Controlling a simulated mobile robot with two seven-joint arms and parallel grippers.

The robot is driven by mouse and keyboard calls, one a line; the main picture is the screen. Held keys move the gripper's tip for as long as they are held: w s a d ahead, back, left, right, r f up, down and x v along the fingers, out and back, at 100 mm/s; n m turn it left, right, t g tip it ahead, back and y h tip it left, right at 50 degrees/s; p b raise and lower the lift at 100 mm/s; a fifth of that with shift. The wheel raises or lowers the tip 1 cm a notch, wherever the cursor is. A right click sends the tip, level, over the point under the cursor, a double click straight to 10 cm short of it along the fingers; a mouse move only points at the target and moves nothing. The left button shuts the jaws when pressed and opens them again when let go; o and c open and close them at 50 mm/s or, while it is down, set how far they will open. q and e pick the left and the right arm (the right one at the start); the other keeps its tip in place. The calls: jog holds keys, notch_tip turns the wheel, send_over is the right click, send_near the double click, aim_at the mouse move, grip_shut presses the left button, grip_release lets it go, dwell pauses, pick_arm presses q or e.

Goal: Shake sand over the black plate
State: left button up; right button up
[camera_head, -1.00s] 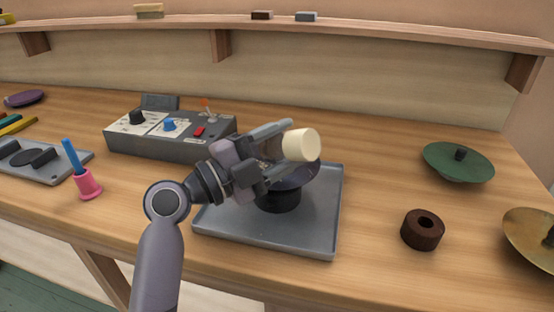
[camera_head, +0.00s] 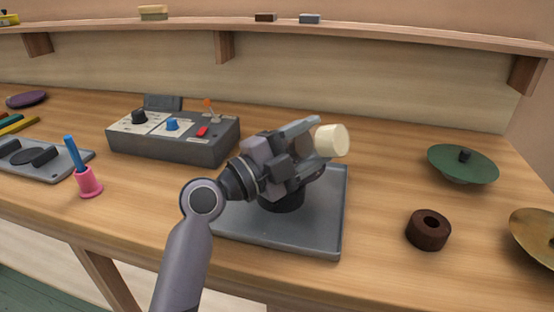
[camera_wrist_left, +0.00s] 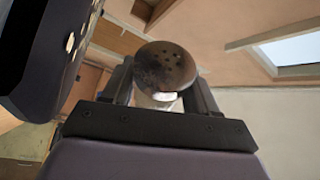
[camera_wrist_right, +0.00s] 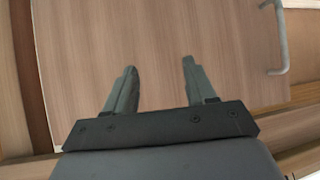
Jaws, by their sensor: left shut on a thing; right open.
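My left gripper (camera_head: 306,146) is shut on a shaker (camera_head: 331,141), whose cream end sticks out to the right, lying tilted on its side. In the left wrist view the shaker's dark, round, perforated cap (camera_wrist_left: 165,65) shows between the fingers. The black plate is mostly hidden behind my left gripper in the head view; its black round base (camera_head: 283,200) shows below. In the left wrist view a dark plate edge (camera_wrist_left: 30,55) at upper left carries a few pale specks. My right gripper (camera_wrist_right: 159,67) is open and empty before a wooden panel.
A grey tray (camera_head: 325,238) lies under the base. A control box (camera_head: 180,148) with knobs stands behind left. A pink cup (camera_head: 88,183) holds a blue stick at left. A brown ring (camera_head: 428,230), a green disc (camera_head: 462,166) and a brass disc (camera_head: 535,232) sit right.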

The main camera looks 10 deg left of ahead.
aim_at(314, 129)
pick_arm(q)
jog(key=shift+s+d+g, duration=0.1)
jog(key=shift+d+g, duration=0.2)
jog(key=shift+d, duration=0.35)
jog(key=m, duration=0.2)
jog(key=shift+d+r+m+g, duration=0.15)
jog(key=shift+r+m+g, duration=0.05)
jog(key=shift+m+g, duration=0.2)
jog(key=shift+w+r+m+g+y, duration=0.25)
jog(key=shift+r+m+g+y, duration=0.05)
jog(key=shift+m, duration=0.7)
jog(key=shift+w+d+m+y, duration=0.2)
jog(key=shift+w+m+y, duration=0.1)
jog(key=shift+m, duration=0.2)
jog(key=shift+r+m+g+p, duration=0.2)
jog(key=shift+m+g+p, duration=0.1)
jog(key=shift+m+p, duration=0.1)
jog(key=m+y+p, duration=0.1)
jog(key=r+m+p, duration=0.1)
jog(key=m+p, duration=0.1)
jog(key=shift+s+a+r+y, duration=0.1)
jog(key=shift+a+r+y, duration=0.15)
jog(key=shift+y, duration=0.15)
jog(key=shift+s+f+m+g+y+p, duration=0.1)
jog(key=shift+m+g+y+p, duration=0.2)
jog(key=shift+m, duration=0.1)
jog(key=shift+f, duration=0.15)
